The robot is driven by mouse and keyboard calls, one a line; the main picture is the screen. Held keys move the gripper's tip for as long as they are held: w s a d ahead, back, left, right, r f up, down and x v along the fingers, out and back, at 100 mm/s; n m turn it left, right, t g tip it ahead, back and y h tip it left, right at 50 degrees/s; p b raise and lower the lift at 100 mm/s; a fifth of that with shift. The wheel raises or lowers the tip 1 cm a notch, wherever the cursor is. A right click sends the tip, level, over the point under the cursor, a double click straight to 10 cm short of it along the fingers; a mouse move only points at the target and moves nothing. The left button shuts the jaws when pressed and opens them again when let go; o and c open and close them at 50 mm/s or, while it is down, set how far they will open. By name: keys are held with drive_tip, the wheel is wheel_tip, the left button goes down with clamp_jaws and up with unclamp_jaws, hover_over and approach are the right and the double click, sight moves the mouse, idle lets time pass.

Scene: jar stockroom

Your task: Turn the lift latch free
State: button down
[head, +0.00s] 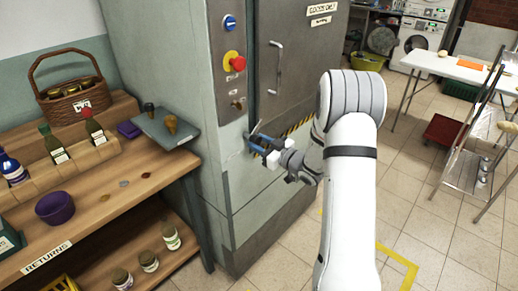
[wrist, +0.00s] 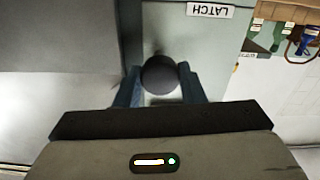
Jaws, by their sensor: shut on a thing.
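In the head view, my gripper (head: 262,143) is at the front of the lift cabinet (head: 170,70), low beside the door's left edge. The knob is hidden there by the gripper.
Above on the cabinet are a red button (head: 237,62), a blue button (head: 230,22) and a key switch (head: 238,104). The metal door (head: 290,80) has a vertical handle (head: 276,65). A wooden shelf (head: 120,195) with jars and a basket (head: 75,95) stands left. Tiled floor lies right.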

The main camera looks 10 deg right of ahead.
drive_tip(key=n+b, duration=0.3)
drive_tip(key=b, duration=0.1)
drive_tip(key=n+b, duration=0.2)
drive_tip(key=b, duration=0.3)
drive_tip(key=n+b, duration=0.3)
drive_tip(key=b, duration=0.2)
drive_tip(key=shift+f+n, duration=0.3)
drive_tip(key=shift+r+n+b, duration=0.15)
drive_tip(key=shift+n+b, duration=0.75)
drive_tip(key=shift+b, duration=0.2)
drive_tip(key=shift+r, duration=0.1)
drive_tip(key=c, duration=0.9)
unclamp_jaws()
drive_tip(key=shift+r, duration=0.1)
drive_tip(key=v, duration=0.7)
drive_tip(key=shift+s+d, duration=0.25)
drive_tip(key=shift+s, duration=0.05)
